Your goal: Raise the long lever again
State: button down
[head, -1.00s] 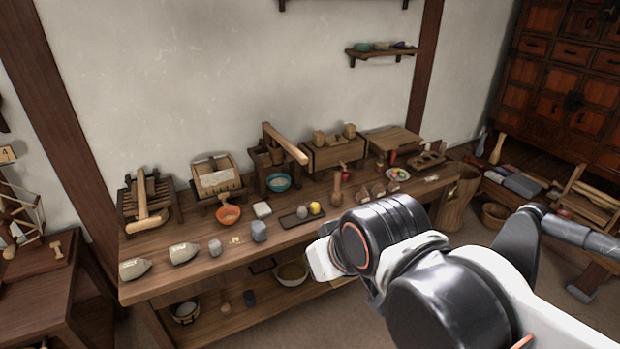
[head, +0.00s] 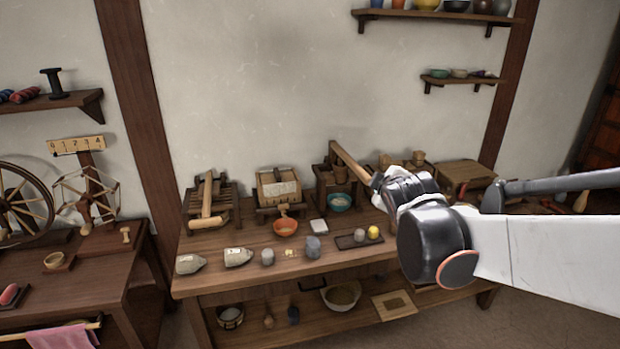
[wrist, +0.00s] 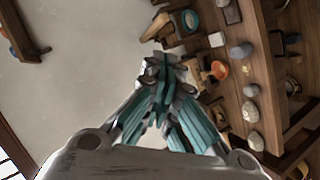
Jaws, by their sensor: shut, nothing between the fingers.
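The long lever (head: 351,162) is a pale wooden bar on a dark wooden press stand (head: 328,190) at the back of the workbench. It slopes down from its back end toward the front right, and its front end meets my arm's outline in the head view. My wrist hides what lies behind it there, so I cannot tell contact. My gripper (wrist: 163,62) shows in the wrist view with its teal-padded fingers together and nothing between them.
The workbench (head: 210,282) holds a box press (head: 278,188), an orange bowl (head: 285,227), a rack with a wooden handle (head: 208,205), a tray (head: 350,241) and several stones and sacks. A wall shelf (head: 455,82) hangs above. Wall space above the bench is clear.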

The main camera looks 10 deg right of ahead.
jog(key=w+d+f+n+t+b, duration=0.2)
jog(key=w+d+f+n+t, duration=0.25)
jog(key=w, duration=0.45)
jog(key=w+d+f+n+t+b, duration=0.1)
jog(key=w+d+f+n+b, duration=0.15)
jog(key=w+d+n, duration=0.45)
jog(key=w+f+n+t+y+b, duration=0.1)
jog(key=w+f+n+y, duration=0.1)
jog(key=f+n, duration=0.6)
jog(key=w+f+n+t+y+b, duration=0.1)
jog(key=w+f+n+y, duration=0.1)
jog(key=f+n, duration=0.5)
notch_tip(320, 180, down, 6)
jog(key=shift+w+f+n+y, duration=0.1)
jog(key=shift+w+n+y, duration=0.25)
jog(key=shift+w, duration=0.35)
jog(key=shift+d+t, duration=0.1)
jog(key=shift+t, duration=0.15)
